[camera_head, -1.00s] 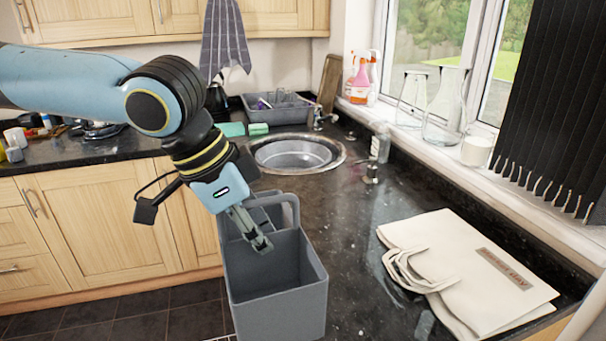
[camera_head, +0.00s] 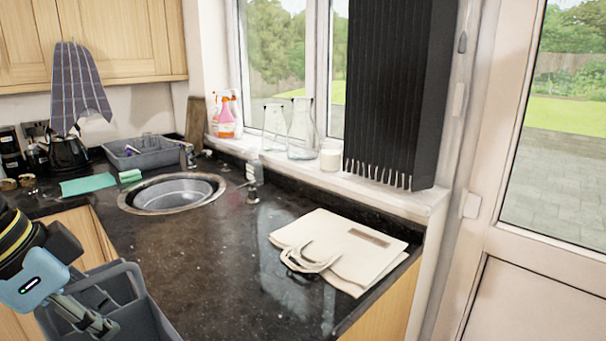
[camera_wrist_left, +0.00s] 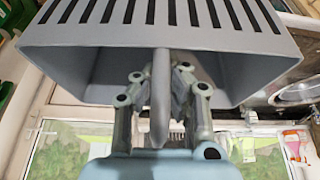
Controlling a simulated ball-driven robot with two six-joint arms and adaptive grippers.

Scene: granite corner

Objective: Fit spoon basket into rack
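The spoon basket (camera_head: 150,318) is a grey, deep, open box with a looped handle, at the bottom left of the head view. My left gripper (camera_head: 104,327) reaches into its top and is shut on an upright inner part of it. In the left wrist view the two fingers (camera_wrist_left: 160,78) lie on either side of a thin grey bar of the basket (camera_wrist_left: 80,65), whose slotted face shows at the top. The basket's lower part is cut off in the head view. My right gripper is not in view.
The black counter (camera_head: 200,260) is mostly clear. A cream bag (camera_head: 350,240) lies on its right. A round sink (camera_head: 172,192) and a grey tub (camera_head: 150,150) with items are behind. Spray bottles (camera_head: 226,118) and glass bottles (camera_head: 302,130) stand by the window.

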